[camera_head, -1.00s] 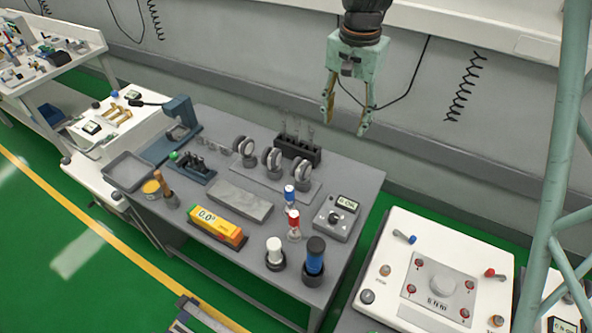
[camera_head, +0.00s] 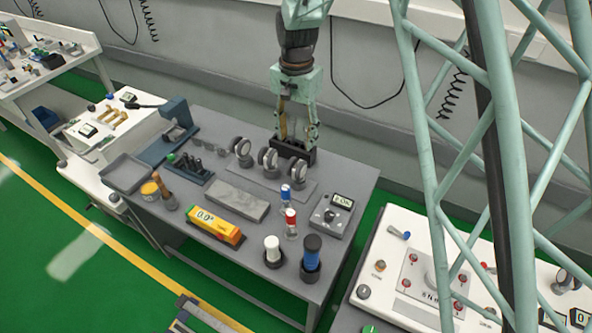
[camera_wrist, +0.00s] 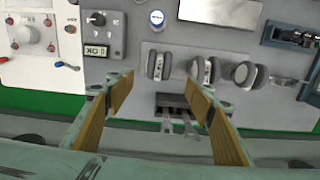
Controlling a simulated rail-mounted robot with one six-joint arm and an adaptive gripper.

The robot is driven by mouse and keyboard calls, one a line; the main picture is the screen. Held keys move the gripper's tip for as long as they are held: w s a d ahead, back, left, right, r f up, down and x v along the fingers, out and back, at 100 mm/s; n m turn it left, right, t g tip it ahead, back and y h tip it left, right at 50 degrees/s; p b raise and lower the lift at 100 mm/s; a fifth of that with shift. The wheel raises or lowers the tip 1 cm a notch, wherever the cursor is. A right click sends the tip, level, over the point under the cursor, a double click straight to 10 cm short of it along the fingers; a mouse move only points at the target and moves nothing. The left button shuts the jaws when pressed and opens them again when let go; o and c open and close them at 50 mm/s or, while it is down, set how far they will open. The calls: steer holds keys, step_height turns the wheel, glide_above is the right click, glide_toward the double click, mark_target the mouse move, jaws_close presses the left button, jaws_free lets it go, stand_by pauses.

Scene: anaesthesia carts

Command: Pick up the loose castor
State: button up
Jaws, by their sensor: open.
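Three grey-wheeled castors stand in a row on the grey table (camera_head: 350,180): a left one (camera_head: 241,149), a middle one (camera_head: 268,159) and a right one (camera_head: 298,171). In the wrist view the order is reversed. There, two castors (camera_wrist: 158,65) (camera_wrist: 204,70) stand upright on a pale plate (camera_wrist: 180,52), and the third (camera_wrist: 244,74) sits beside it, turned differently. No label shows which is loose. My gripper (camera_head: 297,138) is open and empty, pointing down near the dark rack behind the row. In the wrist view its fingers (camera_wrist: 160,92) spread wide, short of the castors.
The dark rack (camera_head: 291,154) with thin upright tools stands behind the castors, close to my fingers. A meter box (camera_head: 333,215), a yellow instrument (camera_head: 214,225), small bottles and a blue stand (camera_head: 178,130) share the table. The wall is close behind.

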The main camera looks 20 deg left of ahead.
mark_target(296, 165)
steer(key=shift+f, duration=0.1)
steer(key=shift+f, duration=4.15)
steer(key=shift+f+b, duration=0.15)
steer(key=shift+b, duration=0.15)
steer(key=shift+d+f, duration=0.1)
steer(key=shift+f, duration=2.35)
steer(key=shift+c, duration=0.9)
steer(key=c, duration=0.8)
